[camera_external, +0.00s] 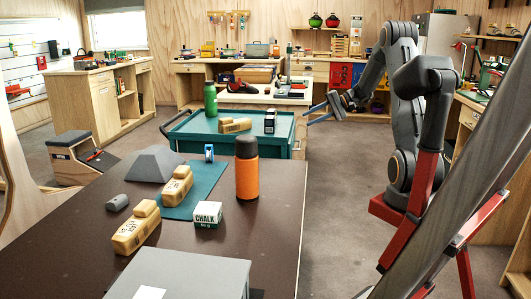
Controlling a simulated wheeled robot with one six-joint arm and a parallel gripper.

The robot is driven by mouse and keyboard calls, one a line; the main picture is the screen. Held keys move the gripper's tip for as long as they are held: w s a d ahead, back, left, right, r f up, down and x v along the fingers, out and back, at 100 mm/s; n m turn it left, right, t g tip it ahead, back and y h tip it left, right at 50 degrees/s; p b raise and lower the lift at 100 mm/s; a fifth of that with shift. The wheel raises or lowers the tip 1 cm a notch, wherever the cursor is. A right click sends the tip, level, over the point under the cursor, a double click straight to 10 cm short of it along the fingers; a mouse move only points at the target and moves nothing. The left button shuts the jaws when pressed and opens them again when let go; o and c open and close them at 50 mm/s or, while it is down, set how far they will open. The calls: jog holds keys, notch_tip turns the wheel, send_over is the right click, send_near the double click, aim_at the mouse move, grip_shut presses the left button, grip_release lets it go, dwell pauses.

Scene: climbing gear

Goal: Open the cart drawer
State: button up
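The teal cart (190,128) stands in the middle of the room, beyond the dark table. Its right side (300,139) faces my arm and shows only as a narrow strip. The drawer front and its handle cannot be made out clearly, so I cannot tell how far the drawer is out. My gripper (309,114) hangs just right of the cart's right edge, at about the height of its top in the picture. Its two bluish fingers point left toward the cart and stand apart, with nothing seen between them. I cannot tell whether they touch the cart.
A green bottle (210,99), a tan block (235,125) and a dark box (270,121) are on the cart top. The dark table (75,230) in front holds an orange bottle (246,175) and a chalk box (207,214). Open floor (340,180) lies between cart and arm.

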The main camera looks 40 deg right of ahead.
jog(key=w+d+m+t+b, duration=0.15)
jog(key=w+d+t, duration=0.25)
jog(key=d, duration=0.8)
notch_tip(320, 180, down, 16)
jog(key=a, duration=0.2)
jog(key=x, duration=0.7)
jog(key=shift+a+r, duration=0.2)
jog(key=shift+r, duration=0.05)
jog(key=shift+n, duration=0.25)
grip_shut()
